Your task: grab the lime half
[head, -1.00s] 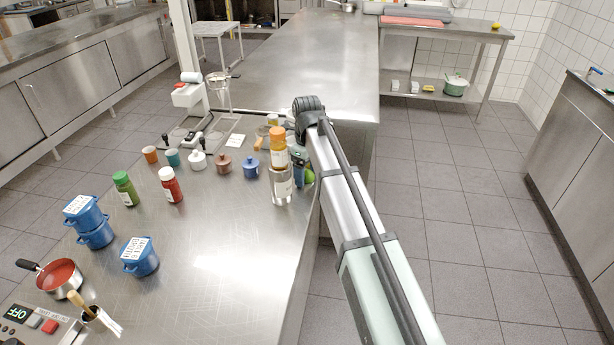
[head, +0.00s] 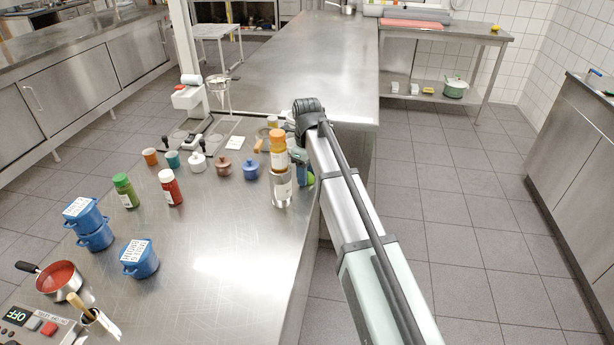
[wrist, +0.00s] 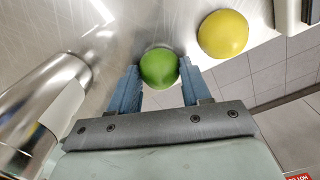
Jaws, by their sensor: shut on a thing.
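The lime half (wrist: 159,68) shows its round green skin between my two blue fingertips in the wrist view. My gripper (wrist: 157,78) is shut on it, one finger at each side. Its cut face is not in sight. In the head view a small patch of green (head: 310,179) shows at the counter's right edge, just right of the stacked jars. There my gripper is mostly hidden behind those jars and my own arm. Whether the lime half still touches the counter is hard to tell.
A yellow lemon-like fruit (wrist: 223,34) lies right of the lime half. A shiny cylinder (wrist: 42,105) stands close at left.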

